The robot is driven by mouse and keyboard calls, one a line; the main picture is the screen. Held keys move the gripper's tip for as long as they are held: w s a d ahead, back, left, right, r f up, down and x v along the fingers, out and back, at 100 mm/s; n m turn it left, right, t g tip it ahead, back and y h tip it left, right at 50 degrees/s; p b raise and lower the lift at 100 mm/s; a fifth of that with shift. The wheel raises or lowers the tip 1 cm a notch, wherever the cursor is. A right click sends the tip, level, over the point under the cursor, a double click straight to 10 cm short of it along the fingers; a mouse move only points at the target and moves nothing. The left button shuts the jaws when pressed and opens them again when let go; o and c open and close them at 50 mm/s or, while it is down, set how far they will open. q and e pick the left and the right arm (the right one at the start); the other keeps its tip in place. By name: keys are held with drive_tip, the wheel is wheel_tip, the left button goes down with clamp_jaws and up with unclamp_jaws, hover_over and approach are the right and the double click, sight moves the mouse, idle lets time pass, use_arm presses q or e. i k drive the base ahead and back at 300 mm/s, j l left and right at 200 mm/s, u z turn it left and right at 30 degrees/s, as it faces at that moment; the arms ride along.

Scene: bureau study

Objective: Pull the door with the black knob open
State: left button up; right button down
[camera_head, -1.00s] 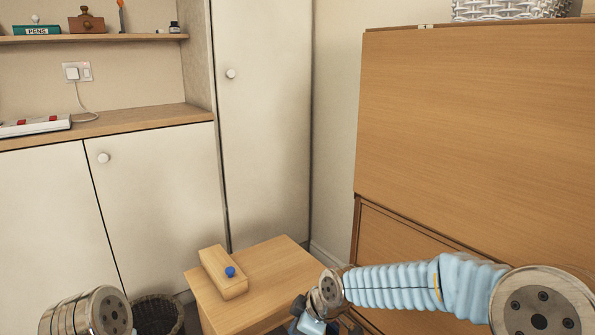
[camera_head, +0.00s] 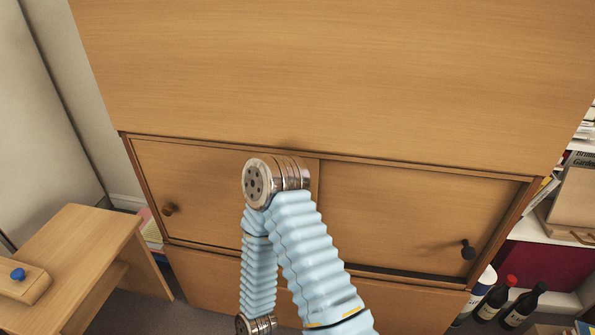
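The wooden cabinet's right-hand door (camera_head: 410,215) has a black knob (camera_head: 468,250) near its right edge. A dark strip runs along the door's lower edge; I cannot tell whether the door is slightly ajar. The left-hand door (camera_head: 215,190) has a brown knob (camera_head: 168,210) near its left edge and looks shut. My light-blue arm crosses in front of the middle of the cabinet, left of the black knob and apart from it. It hides part of both doors. Neither of my grippers shows in the head view.
A large flat wooden panel (camera_head: 330,70) sits above the doors. A small wooden table (camera_head: 90,235) with a blue-knobbed wooden box (camera_head: 30,285) stands at the left. Dark bottles (camera_head: 495,300) stand on the floor at the right, beside a shelf unit (camera_head: 560,225).

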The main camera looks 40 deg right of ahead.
sight(410, 219)
drive_tip(key=z, duration=2.25)
